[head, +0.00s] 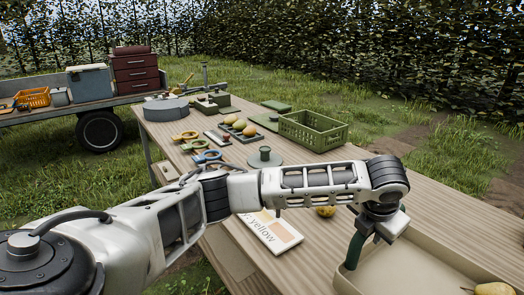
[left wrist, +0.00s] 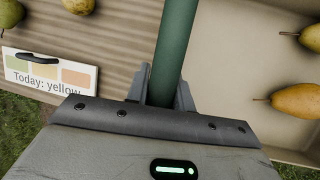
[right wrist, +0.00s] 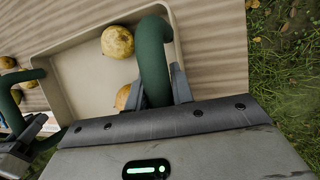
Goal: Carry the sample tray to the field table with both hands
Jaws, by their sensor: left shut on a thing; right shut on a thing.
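The beige sample tray (head: 420,268) is at the lower right of the head view, over the wooden table (head: 375,160). It has green handles and holds pears (head: 492,289), also seen in the left wrist view (left wrist: 298,100). My left gripper (head: 372,230) is shut on the tray's left green handle (left wrist: 176,35). My right gripper (right wrist: 160,90) is shut on the right green handle (right wrist: 150,45) and is outside the head view. I cannot tell whether the tray touches the tabletop.
A "yellow" card (head: 272,232) and a loose pear (head: 326,211) lie left of the tray. Behind are a green crate (head: 314,130), a round green lidded thing (head: 265,157) and coloured-handled tools (head: 207,157). A loaded trailer (head: 100,128) stands on grass at the left.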

